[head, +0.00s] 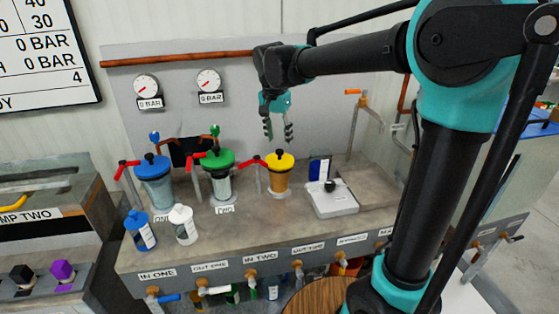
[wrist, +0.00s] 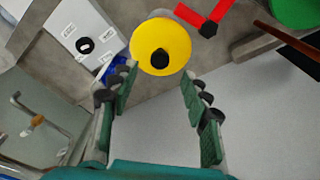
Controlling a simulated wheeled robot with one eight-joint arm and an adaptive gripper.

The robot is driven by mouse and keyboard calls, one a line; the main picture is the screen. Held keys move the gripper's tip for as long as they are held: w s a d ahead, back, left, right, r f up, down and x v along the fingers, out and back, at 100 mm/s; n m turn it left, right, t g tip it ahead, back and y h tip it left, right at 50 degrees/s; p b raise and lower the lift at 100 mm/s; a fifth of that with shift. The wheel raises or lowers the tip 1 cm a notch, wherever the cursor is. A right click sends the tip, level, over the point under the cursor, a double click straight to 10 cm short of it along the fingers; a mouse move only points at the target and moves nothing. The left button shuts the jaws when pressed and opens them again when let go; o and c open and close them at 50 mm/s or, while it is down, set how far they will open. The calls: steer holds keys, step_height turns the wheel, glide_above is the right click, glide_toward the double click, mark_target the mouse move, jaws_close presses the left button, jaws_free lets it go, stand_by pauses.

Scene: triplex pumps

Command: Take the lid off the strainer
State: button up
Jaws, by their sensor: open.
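Three lidded canisters stand on the bench: one with a blue lid (head: 152,160), one with a green lid (head: 218,157) and one with a yellow lid (head: 281,158). Each lid has a black knob and sits on its canister. I cannot tell for certain which is the strainer. My gripper (head: 278,135) is open and empty, pointing down just above the yellow lid, apart from it. In the wrist view, the yellow lid (wrist: 160,38) with its black knob lies just beyond the open fingertips of my gripper (wrist: 158,75). The canister below the lid is hidden there.
A white box (head: 331,199) with a black knob sits right of the yellow canister. Red valve handles (head: 250,162) stand beside the canisters. Blue (head: 140,231) and white (head: 183,225) bottles stand at the front left. An orange-handled pipe (head: 362,99) rises at the right.

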mark_target(280, 150)
steer(key=shift+w+d+f, duration=0.1)
steer(key=shift+f, duration=1.35)
steer(key=shift+w+d+f, duration=0.1)
steer(key=shift+f, duration=1.35)
steer(key=shift+c, duration=0.2)
jaws_close()
